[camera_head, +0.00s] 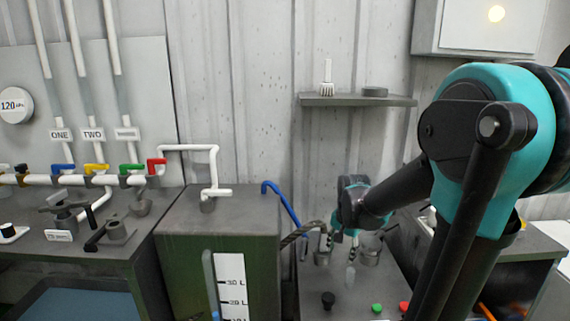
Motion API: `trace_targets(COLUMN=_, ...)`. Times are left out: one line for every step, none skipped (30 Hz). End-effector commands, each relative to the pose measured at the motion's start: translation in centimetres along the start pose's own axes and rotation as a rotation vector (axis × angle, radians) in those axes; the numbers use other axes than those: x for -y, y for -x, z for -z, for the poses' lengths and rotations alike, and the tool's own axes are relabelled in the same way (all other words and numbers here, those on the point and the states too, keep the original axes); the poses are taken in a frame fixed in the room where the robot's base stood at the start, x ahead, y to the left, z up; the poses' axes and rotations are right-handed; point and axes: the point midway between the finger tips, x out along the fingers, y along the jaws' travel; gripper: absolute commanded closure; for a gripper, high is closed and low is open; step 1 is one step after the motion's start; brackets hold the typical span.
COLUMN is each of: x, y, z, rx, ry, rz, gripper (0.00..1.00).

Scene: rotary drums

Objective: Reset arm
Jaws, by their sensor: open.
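My arm comes in from the right side of the head camera view and reaches down to the left. My gripper (342,243) is at its end, above the grey bench (320,285) in the lower middle. Its fingers point down and are open. A metal cup (370,250) stands just right of the fingers. Another small metal cup (322,257) shows to their left. I cannot tell whether the fingers touch either cup. My forearm hides part of the bench's right side.
A green tank (215,250) with a level scale stands left of the bench. Valves with coloured handles (95,168) line a white pipe at the left. A wall shelf (350,100) holds a brush (327,78). Black (328,299), green (377,308) and red (404,306) knobs line the bench front.

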Motion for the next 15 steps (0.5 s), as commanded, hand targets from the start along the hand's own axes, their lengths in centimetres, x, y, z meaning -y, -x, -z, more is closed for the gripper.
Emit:
trace_targets(x=-1.5, y=-0.2, z=-1.4, rx=-0.015, ry=0.075, rz=0.011, gripper=0.49)
trace_targets(x=-2.3, y=-0.4, z=-2.1, rx=-0.025, ry=0.124, rz=0.018, gripper=0.49)
trace_targets(x=-3.3, y=-0.6, z=-3.1, rx=-0.038, ry=0.19, rz=0.026, gripper=0.49)
trace_targets(x=-4.0, y=-0.8, z=-3.8, rx=-0.049, ry=0.239, rz=0.032, gripper=0.49)
trace_targets(x=-4.8, y=-1.0, z=-4.6, rx=-0.059, ry=0.288, rz=0.036, gripper=0.49)
trace_targets(x=-5.7, y=-1.3, z=-5.5, rx=-0.074, ry=0.351, rz=0.042, gripper=0.49)
trace_targets(x=-6.4, y=-1.5, z=-6.2, rx=-0.084, ry=0.395, rz=0.045, gripper=0.49)
trace_targets(x=-7.0, y=-1.7, z=-6.8, rx=-0.094, ry=0.438, rz=0.047, gripper=0.49)
trace_targets(x=-7.8, y=-2.0, z=-7.6, rx=-0.107, ry=0.491, rz=0.05, gripper=0.49)
trace_targets(x=-8.3, y=-2.2, z=-8.1, rx=-0.116, ry=0.527, rz=0.052, gripper=0.49)
trace_targets(x=-8.8, y=-2.4, z=-8.6, rx=-0.124, ry=0.559, rz=0.052, gripper=0.49)
trace_targets(x=-9.3, y=-2.6, z=-9.1, rx=-0.134, ry=0.598, rz=0.053, gripper=0.49)
trace_targets(x=-9.7, y=-2.8, z=-9.4, rx=-0.141, ry=0.623, rz=0.054, gripper=0.49)
trace_targets(x=-9.9, y=-2.9, z=-9.7, rx=-0.146, ry=0.643, rz=0.054, gripper=0.49)
trace_targets(x=-10.2, y=-3.1, z=-10.1, rx=-0.151, ry=0.666, rz=0.054, gripper=0.49)
